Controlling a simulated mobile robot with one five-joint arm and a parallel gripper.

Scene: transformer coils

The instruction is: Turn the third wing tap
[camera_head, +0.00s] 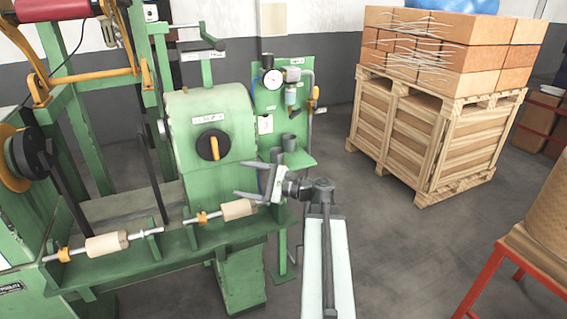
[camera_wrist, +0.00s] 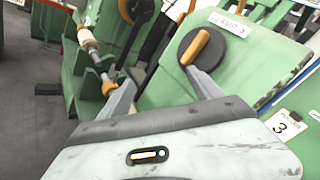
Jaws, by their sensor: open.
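No tap that I can surely name as the third wing tap shows. A black round knob with an orange bar handle (camera_head: 213,146) sits on the front of the green machine housing; it also shows in the wrist view (camera_wrist: 202,48). An orange lever (camera_head: 315,98) stands at the right of the green gauge panel, too small to identify. My gripper (camera_head: 257,173) is open and empty, in front of the housing's lower right side. In the wrist view its fingers (camera_wrist: 163,90) spread apart with nothing between them. A card marked 3 (camera_wrist: 287,124) shows at lower right.
Rods with wooden rollers (camera_head: 108,244) and orange collars run along the bench front. The green panel carries a pressure gauge (camera_head: 272,79) and cups on a shelf. A wooden crate (camera_head: 392,126) with bricks stands behind right. Grey floor is free between.

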